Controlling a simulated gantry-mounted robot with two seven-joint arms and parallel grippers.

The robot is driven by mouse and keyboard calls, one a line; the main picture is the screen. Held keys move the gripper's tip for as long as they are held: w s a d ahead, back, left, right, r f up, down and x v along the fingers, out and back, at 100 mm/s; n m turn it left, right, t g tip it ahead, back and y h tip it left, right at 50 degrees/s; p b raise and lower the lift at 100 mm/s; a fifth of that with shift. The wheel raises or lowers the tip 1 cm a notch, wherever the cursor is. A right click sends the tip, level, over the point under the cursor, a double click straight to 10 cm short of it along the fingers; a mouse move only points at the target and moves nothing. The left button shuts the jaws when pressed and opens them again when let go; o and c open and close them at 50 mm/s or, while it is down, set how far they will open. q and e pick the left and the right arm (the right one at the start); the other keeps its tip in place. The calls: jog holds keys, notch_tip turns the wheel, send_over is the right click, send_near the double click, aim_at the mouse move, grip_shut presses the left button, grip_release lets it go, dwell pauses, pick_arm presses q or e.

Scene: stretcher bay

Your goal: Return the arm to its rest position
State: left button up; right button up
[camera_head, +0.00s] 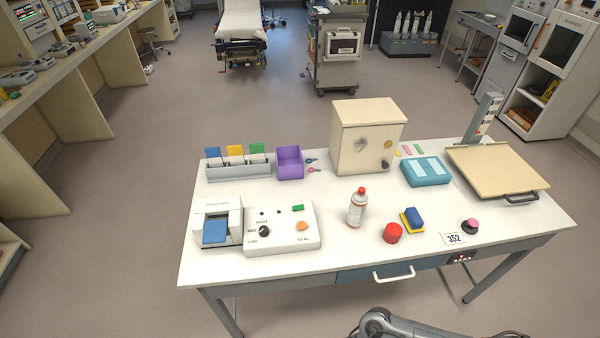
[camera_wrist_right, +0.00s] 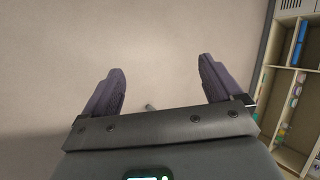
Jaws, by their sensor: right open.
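My right gripper (camera_wrist_right: 160,92) is open in the right wrist view, with its two dark fingers spread apart and nothing between them. It faces a plain beige surface, probably the floor. In the head view, a grey link of one of my arms shows at the bottom edge, in front of the table (camera_head: 330,268); no gripper shows there. My left gripper is not in view.
A shelf unit (camera_wrist_right: 296,75) stands at the right in the wrist view. Floor left of the table is clear.

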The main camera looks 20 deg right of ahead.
jog(key=s+a+r+t+y, duration=0.2)
jog(key=a+r+y, duration=0.15)
jog(key=a, duration=0.75)
jog(key=w+a+r+m+t+h, duration=0.1)
jog(key=w+a+r+m+t, duration=0.1)
jog(key=w+r+t, duration=0.25)
jog(key=w+d+r+n+h, duration=0.1)
jog(key=d+r+h, duration=0.35)
jog(key=d, duration=0.65)
jog(key=w+d+r+n+h, duration=0.15)
jog(key=d+r+h, duration=0.35)
jog(key=d, duration=0.7)
pick_arm(q)
notch_tip(320, 180, up, 20)
jog(key=p, duration=1.9)
jog(key=shift+p, duration=0.4)
jog(key=shift+o, duration=1)
jog(key=shift+r, duration=0.2)
jog(key=o, duration=0.3)
jog(key=shift+p, duration=0.35)
jog(key=shift+d, duration=0.1)
pick_arm(e)
notch_tip(320, 180, up, 22)
jog(key=y, duration=0.1)
jog(key=shift+a+f, duration=0.2)
jog(key=shift+a, duration=0.05)
